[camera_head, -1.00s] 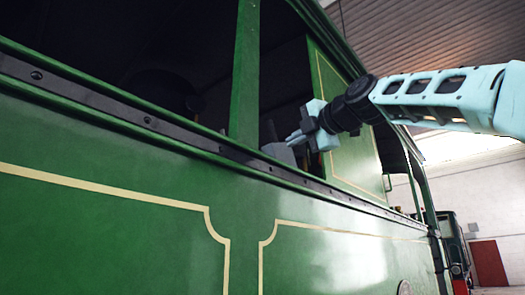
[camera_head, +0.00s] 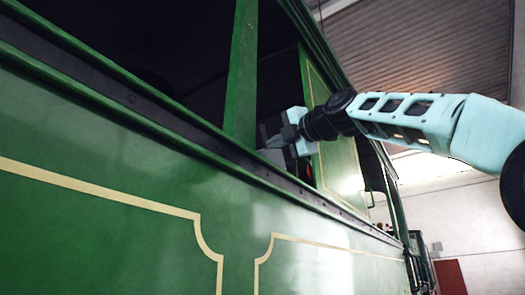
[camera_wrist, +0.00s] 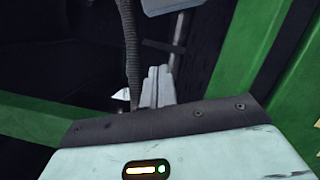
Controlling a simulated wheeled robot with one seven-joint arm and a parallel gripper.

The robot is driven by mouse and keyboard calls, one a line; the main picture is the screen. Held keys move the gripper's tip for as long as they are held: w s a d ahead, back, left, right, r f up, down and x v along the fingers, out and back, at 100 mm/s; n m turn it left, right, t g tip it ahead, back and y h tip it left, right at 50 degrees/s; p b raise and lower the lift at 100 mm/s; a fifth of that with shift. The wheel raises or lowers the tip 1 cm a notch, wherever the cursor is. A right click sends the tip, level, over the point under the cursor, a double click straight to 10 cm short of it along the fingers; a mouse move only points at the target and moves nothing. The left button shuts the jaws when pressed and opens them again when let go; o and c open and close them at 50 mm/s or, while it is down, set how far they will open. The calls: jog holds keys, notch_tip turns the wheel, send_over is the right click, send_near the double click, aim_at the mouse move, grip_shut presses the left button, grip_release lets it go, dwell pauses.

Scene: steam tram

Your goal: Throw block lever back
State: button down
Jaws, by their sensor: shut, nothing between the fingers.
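My gripper (camera_head: 268,143) reaches through the side window opening of the green tram, just right of the upright green post. Its grey fingers lie together with nothing between them; they also show in the wrist view (camera_wrist: 157,86). A grey block-like piece (camera_head: 278,157) sits inside the opening just below the fingers in the head view. In the wrist view a thin grey rod (camera_wrist: 179,42) stands beyond the fingertips, below a pale grey block (camera_wrist: 170,6). I cannot tell which of these, if any, is the block lever. The dark cab interior hides most detail.
The green window post (camera_head: 243,75) stands close left of my gripper. The dark sill rail (camera_head: 130,97) runs below it, and a green panel (camera_head: 335,150) is to its right. A black ribbed cable (camera_wrist: 130,50) hangs in the wrist view.

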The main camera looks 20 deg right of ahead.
aim_at(260, 152)
jog(key=w+p, duration=0.3)
jog(key=p, duration=0.1)
jog(key=w+r+p, duration=0.1)
jog(key=w+p, duration=0.2)
jog(key=w, duration=0.1)
jog(key=w+r+p, duration=0.1)
jog(key=w+p, duration=0.3)
jog(key=shift+w+a+r+p, duration=0.1)
jog(key=shift+a+r+p, duration=0.15)
jog(key=shift+a+p, duration=0.15)
jog(key=shift+r, duration=0.1)
